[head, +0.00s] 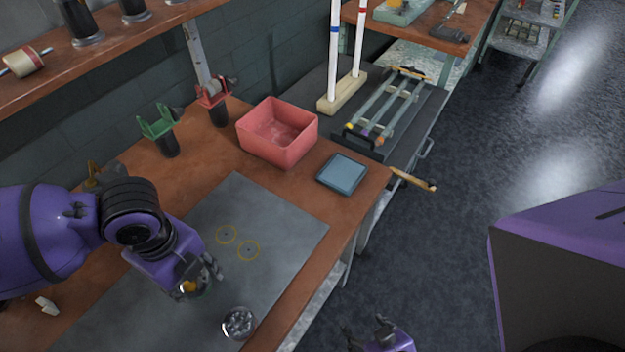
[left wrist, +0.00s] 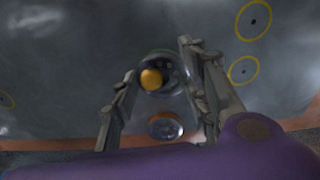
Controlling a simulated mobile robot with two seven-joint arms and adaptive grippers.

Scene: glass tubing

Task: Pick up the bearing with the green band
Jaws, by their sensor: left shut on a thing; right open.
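My left gripper (head: 201,279) is low over the grey mat (head: 265,215). In the left wrist view this orange-topped thing (left wrist: 152,79) sits between the two fingers. Whether it rests on the mat or is lifted, I cannot tell. My right gripper (head: 368,331) is open and empty, off the bench.
Two yellow rings (head: 248,250) are marked on the mat. A red bin (head: 277,132) and a blue pad (head: 342,174) stand behind it.

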